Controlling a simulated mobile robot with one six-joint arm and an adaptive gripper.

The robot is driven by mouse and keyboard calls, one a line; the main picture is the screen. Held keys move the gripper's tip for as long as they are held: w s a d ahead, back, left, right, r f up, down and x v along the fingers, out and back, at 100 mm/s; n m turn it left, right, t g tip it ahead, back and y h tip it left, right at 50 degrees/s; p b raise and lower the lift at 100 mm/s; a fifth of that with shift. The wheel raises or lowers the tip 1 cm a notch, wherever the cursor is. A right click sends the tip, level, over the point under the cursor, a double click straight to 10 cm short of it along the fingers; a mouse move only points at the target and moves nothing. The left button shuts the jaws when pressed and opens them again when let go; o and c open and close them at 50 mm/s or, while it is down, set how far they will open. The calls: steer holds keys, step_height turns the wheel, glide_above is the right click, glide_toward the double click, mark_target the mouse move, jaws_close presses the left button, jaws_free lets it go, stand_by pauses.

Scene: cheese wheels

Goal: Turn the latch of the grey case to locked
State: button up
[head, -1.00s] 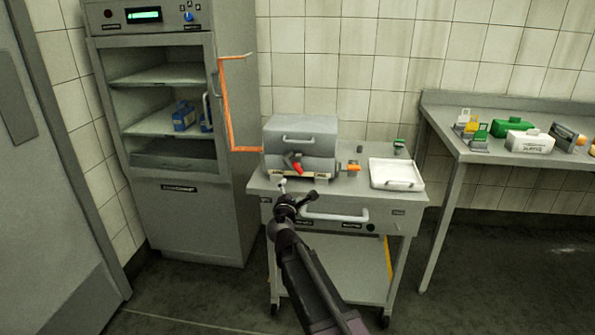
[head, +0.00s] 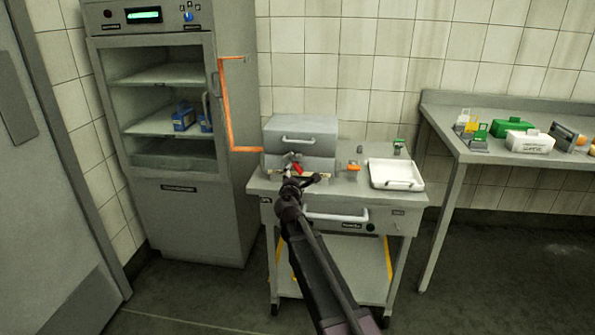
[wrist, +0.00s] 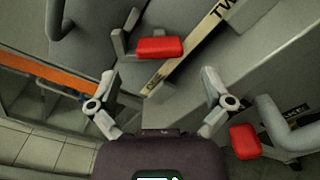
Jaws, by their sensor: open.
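The grey case (head: 310,130) stands on the left part of the grey cart, its lid down and a handle on its front. Its red latch grip (head: 297,168) is on the case front, partly hidden behind my gripper (head: 304,170). In the wrist view the red latch grip (wrist: 160,47) sits on a grey arm over a cream label strip (wrist: 188,50). My gripper (wrist: 158,78) is open, with its fingertips to either side of the grip and short of it. Nothing is between the fingers. I cannot read the latch's locked or unlocked mark.
A second red block (wrist: 245,141) is near my right finger in the wrist view. A white tray (head: 397,184) and an orange knob (head: 354,168) are right of the case. An orange pipe (head: 226,105) runs beside the cabinet (head: 178,215). A side table (head: 440,120) holds several items.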

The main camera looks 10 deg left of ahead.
mark_target(297, 170)
steer(key=shift+w, duration=2.15)
steer(key=c, duration=1.1)
